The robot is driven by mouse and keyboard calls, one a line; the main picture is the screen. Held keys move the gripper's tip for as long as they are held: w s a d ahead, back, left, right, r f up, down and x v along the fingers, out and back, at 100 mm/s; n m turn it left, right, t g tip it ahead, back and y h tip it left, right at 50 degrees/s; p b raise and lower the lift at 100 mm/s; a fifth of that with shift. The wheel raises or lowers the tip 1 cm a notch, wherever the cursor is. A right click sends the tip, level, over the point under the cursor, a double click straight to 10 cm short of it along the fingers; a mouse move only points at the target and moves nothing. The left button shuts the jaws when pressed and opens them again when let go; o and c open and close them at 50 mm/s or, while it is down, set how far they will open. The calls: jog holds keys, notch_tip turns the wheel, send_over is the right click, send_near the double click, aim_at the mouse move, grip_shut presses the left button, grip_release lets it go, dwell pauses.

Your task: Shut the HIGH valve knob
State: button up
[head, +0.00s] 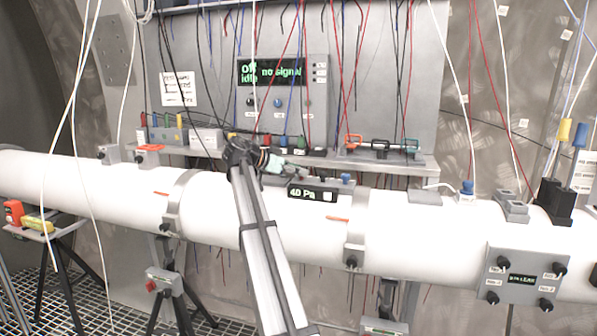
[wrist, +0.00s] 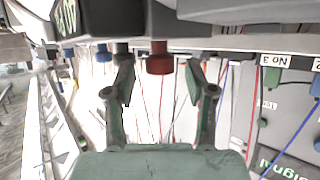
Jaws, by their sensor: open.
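My gripper (head: 288,166) is at the pipe, just left of and above the "4.0 Pa" display box. In the wrist view my gripper (wrist: 160,78) is open, with its two green-grey fingers apart. A red knob (wrist: 160,58) shows between and just beyond the fingertips, without clear contact. In the head view, a blue knob (head: 346,178) is beside the display box (head: 314,193). I cannot read a HIGH label, so I cannot tell which knob is that valve.
The white pipe (head: 110,185) crosses the scene. Wires hang in front of the panel (head: 283,90) reading "no signal". A valve box (head: 523,272) is at the right.

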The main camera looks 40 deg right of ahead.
jog(key=v, duration=1.1)
jog(key=shift+a, duration=0.25)
jog(key=shift+r, duration=0.1)
